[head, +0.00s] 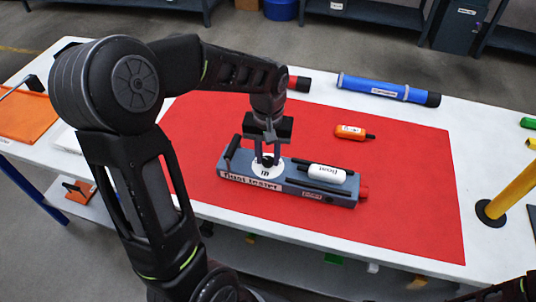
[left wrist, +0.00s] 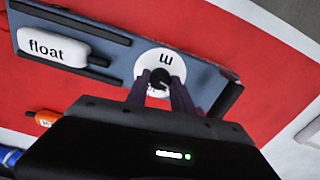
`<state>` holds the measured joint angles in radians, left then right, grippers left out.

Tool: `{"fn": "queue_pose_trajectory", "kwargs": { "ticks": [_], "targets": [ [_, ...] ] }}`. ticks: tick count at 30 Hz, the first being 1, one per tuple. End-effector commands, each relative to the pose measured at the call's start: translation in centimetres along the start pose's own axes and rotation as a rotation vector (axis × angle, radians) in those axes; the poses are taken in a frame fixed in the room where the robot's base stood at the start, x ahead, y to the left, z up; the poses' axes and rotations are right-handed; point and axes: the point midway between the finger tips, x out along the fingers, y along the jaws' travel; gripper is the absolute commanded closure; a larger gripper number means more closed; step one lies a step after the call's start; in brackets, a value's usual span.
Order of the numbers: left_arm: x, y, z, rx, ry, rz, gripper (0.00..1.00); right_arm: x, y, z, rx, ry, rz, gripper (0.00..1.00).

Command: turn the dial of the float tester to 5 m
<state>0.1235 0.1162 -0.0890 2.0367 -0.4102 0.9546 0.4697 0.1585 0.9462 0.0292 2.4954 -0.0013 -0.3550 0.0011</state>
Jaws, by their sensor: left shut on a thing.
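The float tester (head: 235,177) is a grey-blue box on a red mat, with a label on its front side. Its dial (head: 258,172) is a white disc with a dark knob; a dark mark shows on the disc, but I cannot read the setting. My left gripper (head: 268,160) points down over the dial and is shut on the knob. The left wrist view also shows the dial (left wrist: 174,60) with the knob (left wrist: 159,80) between the fingers. A white float (head: 327,174) lies on the tester's right part. My right gripper is not clearly in view.
An orange float (head: 350,132) and a blue tube (head: 385,89) lie behind the tester. A yellow post (head: 510,192) stands at the right. An orange tray (head: 28,118) is at the far left. The red mat (head: 420,190) is clear right of the tester.

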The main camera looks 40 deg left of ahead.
Motion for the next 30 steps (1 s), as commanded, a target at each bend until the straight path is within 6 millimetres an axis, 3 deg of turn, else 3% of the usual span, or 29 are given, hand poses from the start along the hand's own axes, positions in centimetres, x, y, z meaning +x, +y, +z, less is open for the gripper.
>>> {"fn": "queue_pose_trajectory", "kwargs": {
  "ticks": [21, 30],
  "targets": [
    [-0.06, 0.01, -0.06, 0.543, 0.002, 0.000, 1.00, -0.16, -0.06, 0.00, 0.000, 0.000, 0.000, 0.64],
    [-0.05, 0.01, -0.06, 0.679, 0.002, 0.000, 1.00, -0.22, -0.09, 0.00, 0.000, 0.000, 0.000, 0.64]
  ]
}}
